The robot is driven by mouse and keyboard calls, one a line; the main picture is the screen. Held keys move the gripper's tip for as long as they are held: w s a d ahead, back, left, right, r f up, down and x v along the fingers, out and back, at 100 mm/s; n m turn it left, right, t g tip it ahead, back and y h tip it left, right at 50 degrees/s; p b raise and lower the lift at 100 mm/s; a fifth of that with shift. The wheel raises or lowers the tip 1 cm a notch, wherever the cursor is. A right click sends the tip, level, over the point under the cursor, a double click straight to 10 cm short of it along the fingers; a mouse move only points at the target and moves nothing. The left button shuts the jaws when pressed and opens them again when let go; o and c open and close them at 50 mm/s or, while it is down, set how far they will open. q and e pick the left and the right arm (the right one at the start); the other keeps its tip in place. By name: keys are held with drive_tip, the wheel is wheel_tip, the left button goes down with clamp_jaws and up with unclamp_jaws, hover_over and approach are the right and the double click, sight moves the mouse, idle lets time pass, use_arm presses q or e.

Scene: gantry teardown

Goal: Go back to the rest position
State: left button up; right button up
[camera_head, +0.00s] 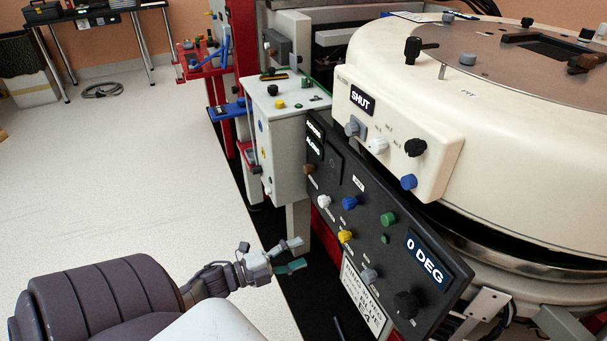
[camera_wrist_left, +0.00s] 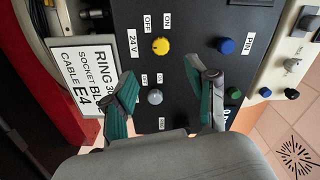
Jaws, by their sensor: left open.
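My left gripper (camera_head: 290,257) comes in from the lower left in the head view. It is open and empty, low in front of the black control panel (camera_head: 330,205). In the left wrist view its two green-padded fingers (camera_wrist_left: 168,103) are spread apart, with a grey knob (camera_wrist_left: 155,97) and a yellow knob (camera_wrist_left: 161,46) of the panel seen between and beyond them. I cannot tell the exact gap to the panel. My right gripper is in neither view.
A cream round machine (camera_head: 520,120) with a "SHUT" label fills the right. A white box (camera_head: 285,135) with knobs stands behind the panel's left end. A white sign (camera_head: 362,297) hangs below the panel.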

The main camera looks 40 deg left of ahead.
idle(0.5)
